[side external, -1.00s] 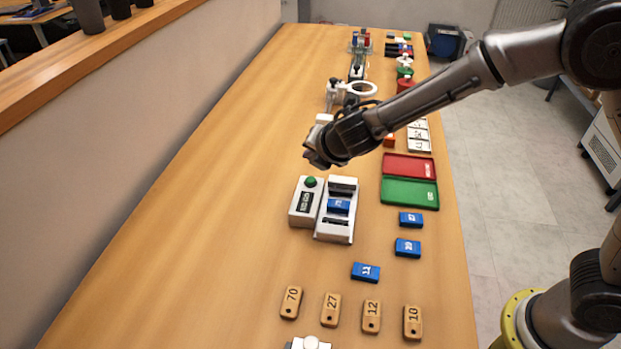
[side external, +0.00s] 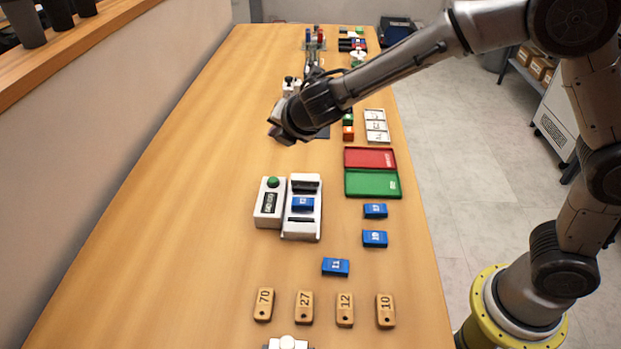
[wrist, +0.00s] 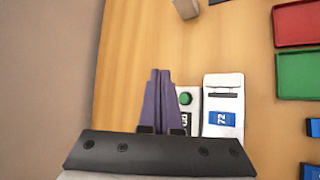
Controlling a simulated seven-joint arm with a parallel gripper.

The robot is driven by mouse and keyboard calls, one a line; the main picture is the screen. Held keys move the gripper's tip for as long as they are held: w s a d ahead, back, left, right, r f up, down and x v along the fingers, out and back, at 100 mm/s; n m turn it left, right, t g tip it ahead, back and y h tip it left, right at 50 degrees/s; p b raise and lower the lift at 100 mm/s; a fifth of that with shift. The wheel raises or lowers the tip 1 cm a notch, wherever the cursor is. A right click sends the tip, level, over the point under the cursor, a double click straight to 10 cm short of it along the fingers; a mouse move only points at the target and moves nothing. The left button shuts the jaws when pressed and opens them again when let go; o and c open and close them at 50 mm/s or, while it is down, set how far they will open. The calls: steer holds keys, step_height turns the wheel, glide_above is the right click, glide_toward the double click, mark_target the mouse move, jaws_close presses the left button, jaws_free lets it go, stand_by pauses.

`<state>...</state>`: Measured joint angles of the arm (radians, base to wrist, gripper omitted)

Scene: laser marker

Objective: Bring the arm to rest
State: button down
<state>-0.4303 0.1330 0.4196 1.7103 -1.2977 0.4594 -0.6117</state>
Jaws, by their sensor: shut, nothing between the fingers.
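My gripper (side external: 282,136) hangs in the air above the table, beyond the white laser marker. In the wrist view its two purple fingers (wrist: 158,92) are together with nothing between them. The marker (side external: 303,228) is a white unit with a blue block (side external: 303,203) in its bay; in the wrist view this block (wrist: 222,118) reads 72. A white control box (side external: 268,210) with a green button (side external: 272,182) and a small dark display stands beside the marker on its left.
Red (side external: 370,157) and green (side external: 373,184) trays lie to the right. Blue blocks (side external: 375,211), (side external: 375,239), (side external: 335,267) lie loose in front of them. Several numbered wooden tags (side external: 304,306) lie near the front. A wall borders the left; the table's left part is clear.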

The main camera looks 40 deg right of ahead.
steer(key=s+d+r+m+t+h, duration=0.1)
steer(key=s+d+r+m, duration=0.2)
steer(key=d+r, duration=0.5)
steer(key=s+d+r+m+h, duration=0.1)
steer(key=s+d+r+m, duration=0.25)
steer(key=s, duration=0.25)
steer(key=s+d+r+m, duration=0.3)
steer(key=s+d+m, duration=0.2)
steer(key=s, duration=0.1)
steer(key=s+d+f+m+g, duration=0.2)
steer(key=s+m, duration=0.4)
steer(key=s, duration=0.4)
steer(key=s+a+f+m+g+y, duration=0.2)
steer(key=s+a+f+m, duration=0.3)
steer(key=s, duration=0.5)
steer(key=shift+f+m+g+y, duration=0.4)
steer(key=shift+f+m+y, duration=0.4)
steer(key=shift+f+m, duration=0.15)
